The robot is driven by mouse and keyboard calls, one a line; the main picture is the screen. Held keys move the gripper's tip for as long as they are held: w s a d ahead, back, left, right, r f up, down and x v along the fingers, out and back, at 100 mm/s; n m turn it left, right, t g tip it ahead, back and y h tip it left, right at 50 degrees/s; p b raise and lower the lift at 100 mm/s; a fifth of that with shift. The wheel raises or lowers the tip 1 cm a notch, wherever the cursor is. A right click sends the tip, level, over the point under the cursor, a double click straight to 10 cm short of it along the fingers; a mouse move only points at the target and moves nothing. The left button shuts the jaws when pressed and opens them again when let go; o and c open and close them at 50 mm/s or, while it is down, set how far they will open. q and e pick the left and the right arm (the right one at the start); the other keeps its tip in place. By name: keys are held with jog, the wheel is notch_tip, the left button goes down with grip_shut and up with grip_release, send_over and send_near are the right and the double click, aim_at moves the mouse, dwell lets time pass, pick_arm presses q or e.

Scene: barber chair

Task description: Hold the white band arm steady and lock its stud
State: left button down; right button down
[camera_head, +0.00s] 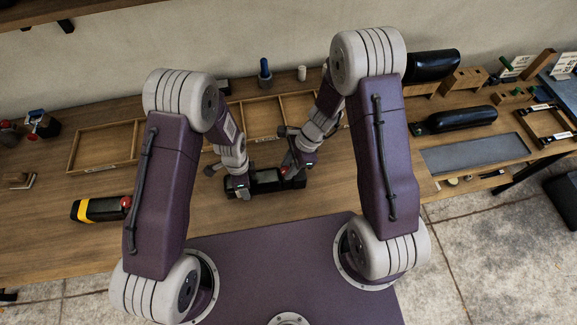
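A dark, long block (266,183) lies on the wooden bench between my two grippers, at the middle of the view. I take it for the white band arm, but I cannot make out a white band on it. A small red knob (284,170) shows at its right part, probably its stud. My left gripper (238,190) is down at the block's left end. My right gripper (294,173) is down at its right part, beside the red knob. The fingers of both are too small and dark to tell whether they are open, shut or touching.
A yellow-banded black arm (90,210) with a red knob (125,201) lies on the bench at left. Shallow wooden trays (102,147) stand behind. Black padded pieces (455,120), a grey mat (475,154) and a wooden frame (545,124) are at right.

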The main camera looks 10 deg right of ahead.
jog(key=shift+s+m+t, duration=0.15)
jog(key=shift+m+t, duration=0.75)
jog(key=shift+m, duration=1.3)
jog(key=c, duration=1.1)
grip_release()
jog(key=shift+o, duration=0.2)
jog(key=v, duration=1.2)
jog(key=shift+a, duration=0.2)
